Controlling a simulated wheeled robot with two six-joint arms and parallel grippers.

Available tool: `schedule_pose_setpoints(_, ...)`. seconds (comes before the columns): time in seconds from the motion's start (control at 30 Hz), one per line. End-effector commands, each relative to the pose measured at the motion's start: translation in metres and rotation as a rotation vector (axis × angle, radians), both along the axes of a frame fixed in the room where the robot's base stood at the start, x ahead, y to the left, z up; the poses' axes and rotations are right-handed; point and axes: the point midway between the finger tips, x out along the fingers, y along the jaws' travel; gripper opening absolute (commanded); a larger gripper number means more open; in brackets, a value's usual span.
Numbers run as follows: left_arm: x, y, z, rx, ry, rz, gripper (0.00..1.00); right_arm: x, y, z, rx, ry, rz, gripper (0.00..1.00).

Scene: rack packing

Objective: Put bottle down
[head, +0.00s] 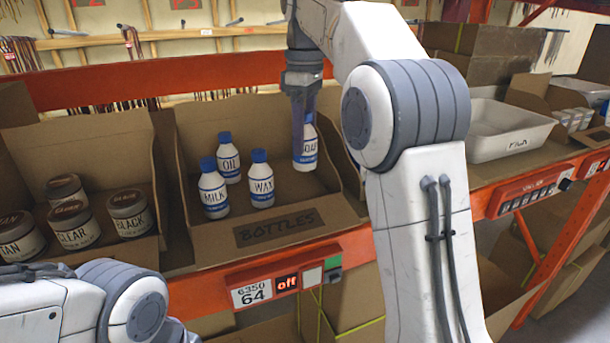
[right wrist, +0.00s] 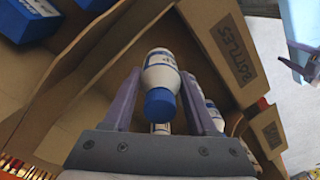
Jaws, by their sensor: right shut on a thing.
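My right gripper (head: 298,152) is shut on a white bottle with a blue base band (head: 310,152), its label partly hidden by a finger. It holds the bottle upright inside the cardboard bottles box (head: 200,130), at the right; I cannot tell whether its base touches the floor. The right wrist view shows the held bottle (right wrist: 160,73), blue cap toward me, between the fingers (right wrist: 160,100). Bottles marked OIL (head: 229,160), MILK (head: 213,190) and WAX (head: 261,182) stand to its left. A purple-grey part at the right wrist view's edge may be my left gripper (right wrist: 298,68); its jaws are unclear.
A box of brown-lidded jars (head: 75,232) is on the left. A white tray (head: 500,130) is on the right. An orange rack rail (head: 200,80) runs behind. The box's front wall bears the BOTTLES label (head: 280,228). Bare floor shows in front of the held bottle.

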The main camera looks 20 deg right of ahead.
Motion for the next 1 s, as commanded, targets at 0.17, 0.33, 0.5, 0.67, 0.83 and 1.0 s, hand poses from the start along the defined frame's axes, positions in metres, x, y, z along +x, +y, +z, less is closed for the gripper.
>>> schedule_pose_setpoints(0.17,0.0,0.0,-0.004,0.0,0.0,0.001,0.5,-0.001,0.0,-0.018,0.0,0.0,-0.001,0.0)
schedule_pose_setpoints(0.33,0.0,0.0,-0.007,0.0,0.0,0.001,0.5,-0.001,0.0,-0.039,0.0,0.003,-0.002,0.0)
schedule_pose_setpoints(0.5,0.0,0.0,-0.006,0.0,0.0,0.001,0.5,-0.001,0.0,-0.058,0.0,0.0,-0.002,0.0)
schedule_pose_setpoints(0.67,0.0,0.0,-0.006,0.0,0.0,0.001,0.5,0.0,0.0,-0.06,0.0,-0.003,-0.002,0.0)
schedule_pose_setpoints(0.83,0.0,0.0,-0.007,0.0,0.0,0.001,0.5,0.0,0.0,-0.061,0.0,-0.001,-0.002,0.0)
schedule_pose_setpoints(1.0,0.0,0.0,-0.007,0.0,0.0,0.001,0.5,0.0,0.0,-0.063,0.0,-0.001,-0.002,0.88)
